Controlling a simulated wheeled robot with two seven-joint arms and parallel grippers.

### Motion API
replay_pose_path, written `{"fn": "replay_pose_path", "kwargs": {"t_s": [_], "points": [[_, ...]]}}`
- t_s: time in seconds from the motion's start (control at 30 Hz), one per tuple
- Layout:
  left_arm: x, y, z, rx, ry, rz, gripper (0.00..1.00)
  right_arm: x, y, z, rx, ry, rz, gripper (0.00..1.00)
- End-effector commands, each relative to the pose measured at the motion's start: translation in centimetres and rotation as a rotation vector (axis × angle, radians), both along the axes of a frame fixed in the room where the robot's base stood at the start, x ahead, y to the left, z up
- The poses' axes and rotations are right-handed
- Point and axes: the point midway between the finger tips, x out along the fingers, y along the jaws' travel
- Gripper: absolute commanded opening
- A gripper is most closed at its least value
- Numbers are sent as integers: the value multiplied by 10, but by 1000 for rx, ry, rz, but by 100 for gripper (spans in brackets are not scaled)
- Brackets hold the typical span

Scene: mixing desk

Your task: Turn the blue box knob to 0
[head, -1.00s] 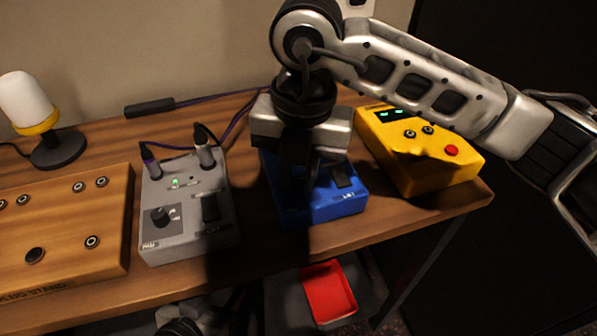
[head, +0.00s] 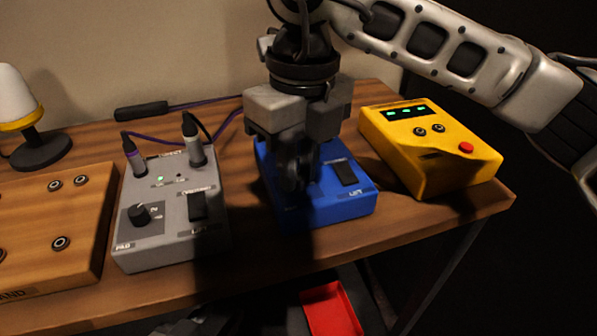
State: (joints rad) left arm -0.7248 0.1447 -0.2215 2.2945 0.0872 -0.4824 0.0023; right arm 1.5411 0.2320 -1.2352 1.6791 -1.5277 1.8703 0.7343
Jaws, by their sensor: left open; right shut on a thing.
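The blue box (head: 335,208) stands on the table in the middle of the head view, with a dark switch (head: 345,171) on its right half. My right gripper (head: 292,185) points down over the box's left half. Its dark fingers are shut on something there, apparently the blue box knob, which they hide. The knob's pointer and scale cannot be read. My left gripper (head: 185,326) appears only as a dim grey shape below the table's front edge, cut off by the bottom of the picture. It is away from the blue box.
A grey box (head: 170,240) with a knob and two plugged cables stands left of the blue box. A yellow box (head: 430,150) stands to its right. A wooden plug stand (head: 85,235) and a lamp (head: 38,148) are at left. A red tray (head: 332,310) lies below the table.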

Motion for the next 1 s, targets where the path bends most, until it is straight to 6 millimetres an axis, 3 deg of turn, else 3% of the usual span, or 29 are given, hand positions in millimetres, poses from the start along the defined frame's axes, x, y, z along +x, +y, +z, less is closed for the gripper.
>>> {"fn": "replay_pose_path", "kwargs": {"t_s": [0.5, 1.0], "points": [[-3, -4, -16, 1, 17, -17, 43, 1, 1, 0, 2, -3, 373, 0], [1, -5, -20, 1, 19, -21, 43, 1, 1, 1, 1, -2, 461, 0]]}}
